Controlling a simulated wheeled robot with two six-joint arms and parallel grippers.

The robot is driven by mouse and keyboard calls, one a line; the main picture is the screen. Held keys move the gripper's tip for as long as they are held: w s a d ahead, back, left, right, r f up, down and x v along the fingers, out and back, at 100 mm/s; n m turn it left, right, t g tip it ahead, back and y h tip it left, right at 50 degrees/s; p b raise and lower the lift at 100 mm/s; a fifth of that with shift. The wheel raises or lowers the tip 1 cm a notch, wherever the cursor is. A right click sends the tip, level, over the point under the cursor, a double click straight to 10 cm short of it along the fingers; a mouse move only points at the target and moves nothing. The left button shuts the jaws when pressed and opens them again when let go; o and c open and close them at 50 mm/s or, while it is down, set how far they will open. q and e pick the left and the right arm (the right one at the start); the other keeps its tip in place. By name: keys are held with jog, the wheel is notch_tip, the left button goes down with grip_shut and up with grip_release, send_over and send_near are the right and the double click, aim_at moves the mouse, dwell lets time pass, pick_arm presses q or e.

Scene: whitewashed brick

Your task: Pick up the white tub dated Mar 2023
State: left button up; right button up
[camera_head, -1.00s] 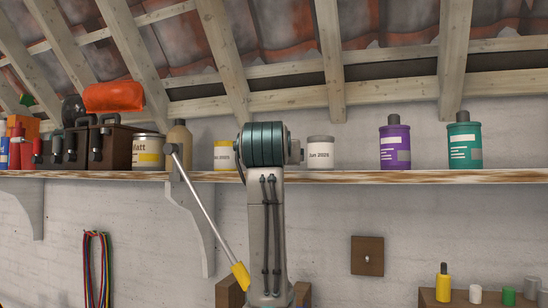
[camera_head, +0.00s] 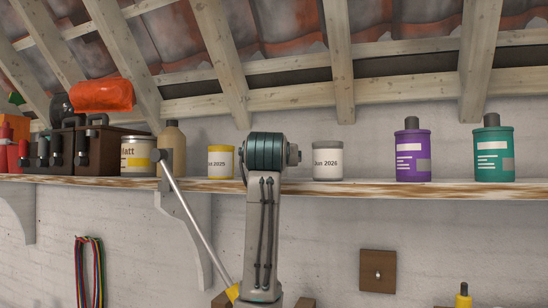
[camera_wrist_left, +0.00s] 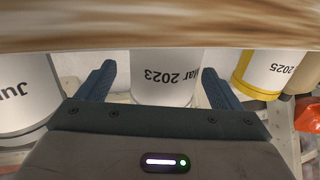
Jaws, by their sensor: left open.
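The white tub dated Mar 2023 (camera_wrist_left: 166,88) shows upside down in the left wrist view, between the two dark fingers of my left gripper (camera_wrist_left: 157,75). The fingers are open, one on each side of the tub. A gap shows on the left side; on the right the finger is very close, and I cannot tell if it touches. In the head view my own arm hides this tub and the gripper's fingers. My right gripper is not in view.
A white tub dated Jun 2026 (camera_head: 327,161) and a yellow-banded tub ending 2025 (camera_head: 220,162) stand on either side along the wooden shelf (camera_head: 385,189). Purple (camera_head: 413,155) and green (camera_head: 493,154) bottles stand farther right. A Matt tin (camera_head: 137,157) stands left.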

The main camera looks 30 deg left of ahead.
pick_arm(q)
jog(key=p+x, duration=0.2)
jog(key=x, duration=0.1)
jog(key=shift+a+r, duration=0.2)
jog(key=shift+a, duration=0.05)
jog(key=shift+w+a+f, duration=0.1)
jog(key=shift+w+a, duration=0.1)
jog(key=shift+w, duration=0.05)
jog(key=shift+d, duration=0.1)
jog(key=c, duration=1.3)
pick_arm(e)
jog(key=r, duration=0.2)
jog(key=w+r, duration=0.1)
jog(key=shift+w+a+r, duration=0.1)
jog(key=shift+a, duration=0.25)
